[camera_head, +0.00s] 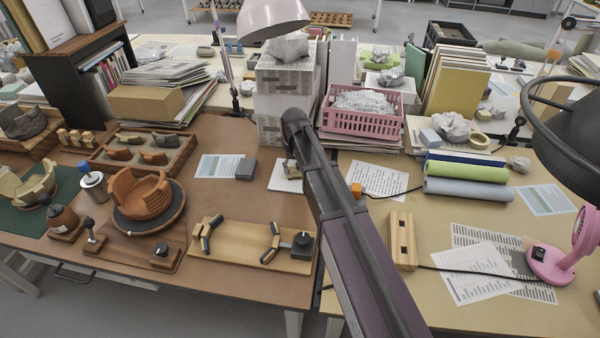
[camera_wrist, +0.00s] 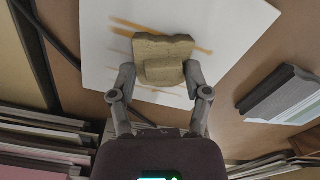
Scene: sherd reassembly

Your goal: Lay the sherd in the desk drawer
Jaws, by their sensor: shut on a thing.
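The sherd (camera_wrist: 162,48) is a rough tan-olive piece with a raised block on its face. In the wrist view my gripper (camera_wrist: 160,76) has a finger on each side of it and is shut on it. Behind it lies a white sheet (camera_wrist: 225,22) with orange-brown streaks; I cannot tell whether the sherd touches it. In the head view the sheet (camera_head: 281,184) shows beside my arm, which hides most of my gripper. A dark handle (camera_head: 72,275) shows under the brown desk's (camera_head: 215,300) front edge; the drawer looks shut.
A pink basket (camera_head: 362,122) stands behind. In front is a wooden board (camera_head: 250,240) with clamps; left of it, a partly rebuilt orange pot (camera_head: 142,192).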

